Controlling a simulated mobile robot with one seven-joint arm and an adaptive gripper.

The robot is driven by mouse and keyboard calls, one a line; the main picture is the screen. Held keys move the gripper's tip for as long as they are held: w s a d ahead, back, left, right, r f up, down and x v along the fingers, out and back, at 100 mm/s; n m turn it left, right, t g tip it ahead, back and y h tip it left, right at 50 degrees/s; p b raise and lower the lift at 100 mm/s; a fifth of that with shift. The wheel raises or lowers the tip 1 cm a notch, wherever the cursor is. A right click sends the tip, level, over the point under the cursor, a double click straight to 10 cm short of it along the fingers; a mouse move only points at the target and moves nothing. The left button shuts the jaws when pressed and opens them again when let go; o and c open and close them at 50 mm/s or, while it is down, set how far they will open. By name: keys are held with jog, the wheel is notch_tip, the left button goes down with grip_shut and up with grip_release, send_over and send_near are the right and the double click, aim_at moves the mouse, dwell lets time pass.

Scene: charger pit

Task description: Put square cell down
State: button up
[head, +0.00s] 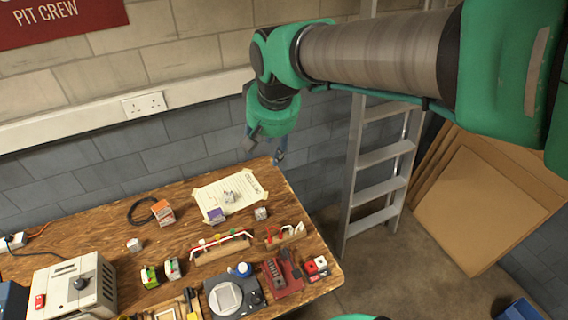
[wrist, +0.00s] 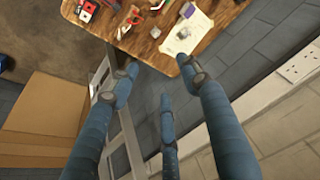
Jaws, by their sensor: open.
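My gripper (head: 266,147) is open and empty, in the air near the back wall, beyond the table's back right corner. In the wrist view its blue fingers (wrist: 160,82) are spread apart with nothing between them. A small grey block (head: 229,197), possibly the square cell, lies on a cream paper sheet (head: 247,180) at the table's back; the wrist view also shows this block (wrist: 183,33). A purple-topped block (head: 216,215) stands at the sheet's front edge. A small grey cube (head: 261,213) stands just off the sheet. I cannot tell for certain which is the square cell.
A ladder (head: 384,157) and cardboard sheets (head: 485,215) stand at right.

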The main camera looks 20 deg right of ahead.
jog(key=s+d+n+t, duration=0.1)
jog(key=s, duration=1.6)
jog(key=shift+s+d+r+n+t, duration=0.15)
jog(key=shift+d+n+t, duration=0.15)
dwell(0.3)
jog(key=shift+o, duration=1.2)
